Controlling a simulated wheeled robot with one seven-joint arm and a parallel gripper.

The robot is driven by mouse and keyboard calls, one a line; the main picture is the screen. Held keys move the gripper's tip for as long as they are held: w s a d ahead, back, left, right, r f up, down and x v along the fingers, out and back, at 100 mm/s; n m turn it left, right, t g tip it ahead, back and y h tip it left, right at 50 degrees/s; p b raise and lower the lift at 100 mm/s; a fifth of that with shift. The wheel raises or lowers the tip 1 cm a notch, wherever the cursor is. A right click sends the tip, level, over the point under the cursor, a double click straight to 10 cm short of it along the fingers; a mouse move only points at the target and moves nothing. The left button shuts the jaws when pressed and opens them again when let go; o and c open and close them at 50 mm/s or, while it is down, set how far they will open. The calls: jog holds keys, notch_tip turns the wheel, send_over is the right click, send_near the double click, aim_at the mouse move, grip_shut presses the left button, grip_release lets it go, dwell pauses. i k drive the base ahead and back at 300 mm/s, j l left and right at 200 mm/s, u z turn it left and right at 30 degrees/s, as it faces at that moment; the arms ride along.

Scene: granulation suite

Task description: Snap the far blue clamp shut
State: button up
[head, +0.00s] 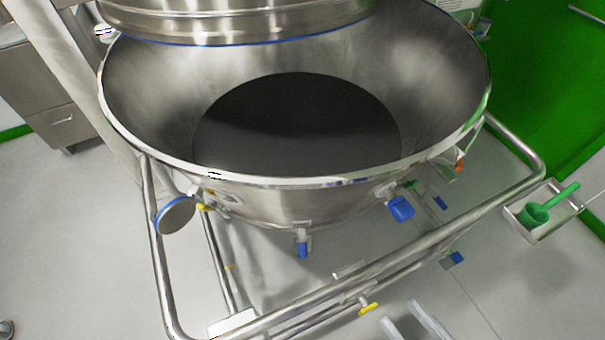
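A large steel bowl (440,90) with a dark round area inside fills the middle of the head view. One blue clamp (302,245) hangs upright below its front wall. A second blue clamp (401,208) sits on the right side of the bowl, sticking outward at a tilt. I cannot tell from this view which clamp is the far one, or whether either is latched. Two pale parallel bars at the bottom edge look like the fingers of my gripper (409,324). They are spread apart with nothing between them, well below and clear of both clamps.
A steel tube frame (520,152) surrounds the bowl, with a yellow lever (368,308) at its front. A steel cylinder (240,20) hangs over the bowl. A round blue-rimmed disc (175,215) juts out left. A tray (515,212) with a green scoop (536,212) is right.

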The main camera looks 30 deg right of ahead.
aim_at(301, 243)
jog(key=l, duration=1.6)
